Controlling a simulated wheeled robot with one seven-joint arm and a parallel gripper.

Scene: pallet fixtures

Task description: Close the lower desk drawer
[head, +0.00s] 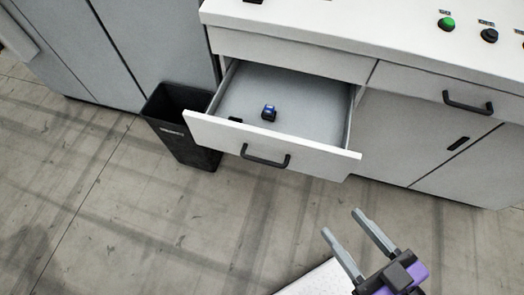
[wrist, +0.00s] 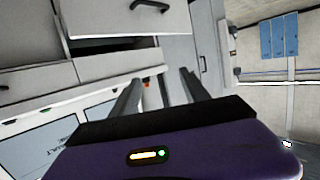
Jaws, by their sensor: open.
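The lower desk drawer (head: 270,143) is pulled well out from the white desk in the head view, with a dark bar handle (head: 265,157) on its front. A small blue and black object (head: 269,113) lies inside it. My gripper (head: 343,222) is open and empty, in front of and to the right of the drawer, apart from it. In the wrist view, my gripper's two fingers (wrist: 157,85) stand apart, with white furniture fronts beyond. A dark handle (wrist: 150,5) shows at the top there; I cannot tell for sure which front it belongs to.
A black bin (head: 180,125) stands close to the drawer's left side. Grey cabinets (head: 130,50) stand at the left. The desk top (head: 370,25) carries a green button (head: 446,23) and a black one (head: 489,35). The floor (head: 130,220) in front of the drawer is clear.

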